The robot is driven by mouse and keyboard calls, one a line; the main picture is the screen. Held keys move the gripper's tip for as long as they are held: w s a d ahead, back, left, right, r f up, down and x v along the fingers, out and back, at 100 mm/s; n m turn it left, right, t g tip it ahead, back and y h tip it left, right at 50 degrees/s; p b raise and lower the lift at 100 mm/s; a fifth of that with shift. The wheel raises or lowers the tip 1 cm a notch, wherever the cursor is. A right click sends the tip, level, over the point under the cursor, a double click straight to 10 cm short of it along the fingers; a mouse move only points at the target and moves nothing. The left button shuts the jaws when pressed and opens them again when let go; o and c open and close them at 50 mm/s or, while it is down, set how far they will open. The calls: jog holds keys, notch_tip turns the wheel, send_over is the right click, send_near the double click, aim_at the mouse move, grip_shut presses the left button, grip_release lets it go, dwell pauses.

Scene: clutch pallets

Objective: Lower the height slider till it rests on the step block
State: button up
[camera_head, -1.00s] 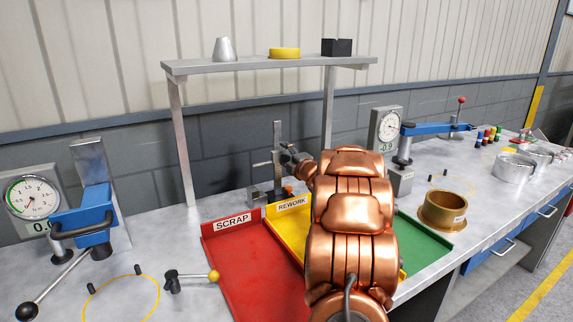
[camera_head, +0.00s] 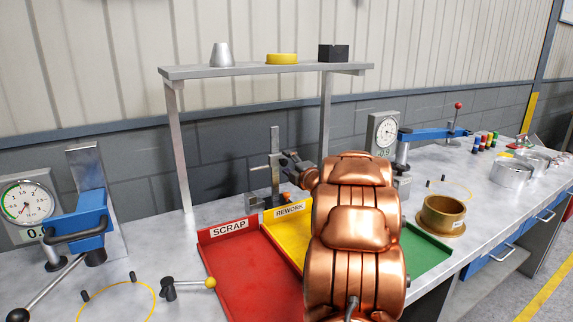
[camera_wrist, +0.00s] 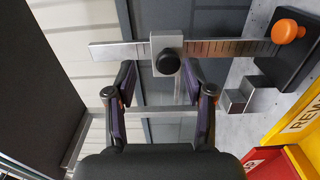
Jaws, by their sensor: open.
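The height gauge's upright scale (camera_head: 275,142) stands at the back of the bench. In the wrist view the scale (camera_wrist: 225,47) lies sideways, its dark base (camera_wrist: 290,60) and orange knob (camera_wrist: 288,31) at the right. The height slider (camera_wrist: 164,42) is a pale block with a black knob (camera_wrist: 168,62), well up the scale from the base. The silver step block (camera_wrist: 238,98) sits beside the base, with a clear gap to the slider. My gripper (camera_wrist: 157,70) is open, fingers either side of the black knob, nearer the right finger; contact cannot be told. My gripper (camera_head: 296,166) is partly hidden by my arm.
A red SCRAP tray (camera_head: 228,262), yellow REWORK tray (camera_head: 290,210) and green tray (camera_head: 425,248) lie in front of the gauge. A shelf (camera_head: 230,71) stands over it. A brass ring (camera_head: 441,215) and a dial gauge (camera_head: 383,132) are to the right.

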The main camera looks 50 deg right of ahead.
jog(key=shift+b+v, duration=0.65)
jog(key=shift+v, duration=2.2)
jog(key=shift+a+b, duration=0.1)
jog(key=shift+b, duration=0.25)
jog(key=shift+w, duration=0.1)
jog(key=w+a+m+g+h+p, duration=0.1)
jog(key=a+m+g+h+p, duration=0.1)
jog(key=a+m+g, duration=0.4)
jog(key=s+a+f+m+g+y+p, duration=0.1)
jog(key=s+a+f+m+g, duration=0.1)
jog(key=s+a, duration=0.4)
jog(key=s+a+f+m+g+y, duration=0.2)
jog(key=s+a, duration=0.5)
jog(key=a, duration=0.8)
jog(key=s+a+f+m+g+y+p, duration=0.1)
jog(key=s+a+f+m+g, duration=0.3)
jog(key=a, duration=0.6)
jog(key=shift+s+a+f+g+y+p, duration=0.15)
jog(key=shift+s+a+f+g+y, duration=0.1)
jog(key=shift+s+f, duration=0.4)
jog(key=shift+s+a+f+g+y+p, duration=0.15)
jog(key=shift+s+f+y, duration=0.15)
jog(key=shift+s, duration=0.65)
jog(key=s+a+g+y, duration=0.2)
jog(key=s+a+g, duration=0.2)
jog(key=s+a, duration=0.5)
jog(key=s, duration=0.4)
jog(key=shift+s+a+f+m+p, duration=0.25)
jog(key=shift+s+a+m+p, duration=0.05)
jog(key=shift+a+p, duration=0.1)
